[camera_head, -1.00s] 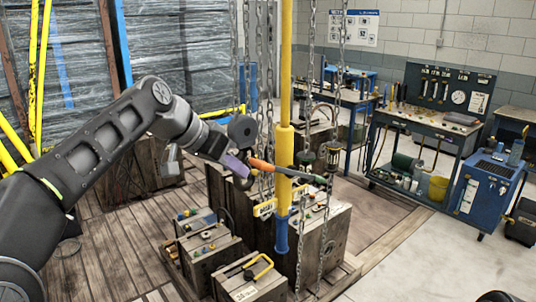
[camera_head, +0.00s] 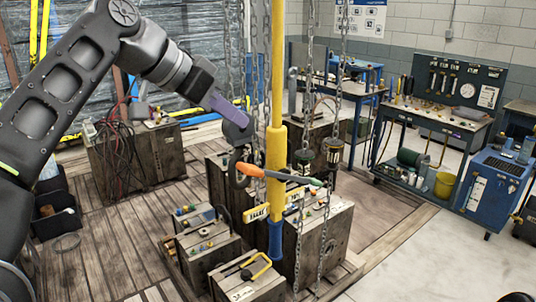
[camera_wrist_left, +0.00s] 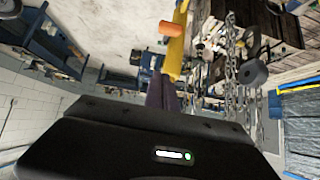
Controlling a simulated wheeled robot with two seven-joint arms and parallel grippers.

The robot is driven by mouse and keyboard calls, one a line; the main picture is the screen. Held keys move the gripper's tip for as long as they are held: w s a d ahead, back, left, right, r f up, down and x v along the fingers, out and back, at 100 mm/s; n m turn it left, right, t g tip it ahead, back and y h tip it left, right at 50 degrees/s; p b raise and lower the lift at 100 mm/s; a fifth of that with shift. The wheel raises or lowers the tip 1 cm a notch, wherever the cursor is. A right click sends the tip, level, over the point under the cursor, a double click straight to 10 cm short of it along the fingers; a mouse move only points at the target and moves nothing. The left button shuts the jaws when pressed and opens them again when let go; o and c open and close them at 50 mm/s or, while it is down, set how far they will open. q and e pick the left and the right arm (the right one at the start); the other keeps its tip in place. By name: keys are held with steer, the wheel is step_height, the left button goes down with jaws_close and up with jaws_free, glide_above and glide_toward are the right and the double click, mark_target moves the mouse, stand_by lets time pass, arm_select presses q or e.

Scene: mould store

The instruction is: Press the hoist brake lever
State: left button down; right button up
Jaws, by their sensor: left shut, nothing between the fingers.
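An orange-handled lever (camera_head: 251,170) with a green far end crosses the yellow hoist post (camera_head: 277,145) among the hanging chains. Its orange end also shows in the left wrist view (camera_wrist_left: 171,29). I take it for the brake lever; no label on it is readable. My left gripper (camera_head: 240,119) has purple fingers and is shut and empty. It is above and slightly left of the orange end, with a visible gap, pointing down and right. Its fingers also show in the left wrist view (camera_wrist_left: 161,93), in front of the yellow post. My right gripper is not in view.
A dark round weight (camera_head: 237,131) and chains (camera_head: 331,110) hang close to the post. Wooden crates (camera_head: 323,243) stand below. A tool cart (camera_head: 428,130) and a blue cabinet (camera_head: 490,190) stand right. Open floor lies at front right.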

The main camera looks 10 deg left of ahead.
arm_select(q)
glide_above(257, 168)
steer(key=w, duration=0.2)
steer(key=f, duration=0.4)
steer(key=d+f, duration=0.1)
steer(key=f, duration=0.1)
steer(key=shift+s, duration=0.2)
steer(key=f, duration=0.3)
steer(key=shift+s+a+f, duration=0.1)
steer(key=shift+s+a, duration=0.3)
steer(key=shift+s+a+f, duration=0.15)
steer(key=shift+f, duration=0.3)
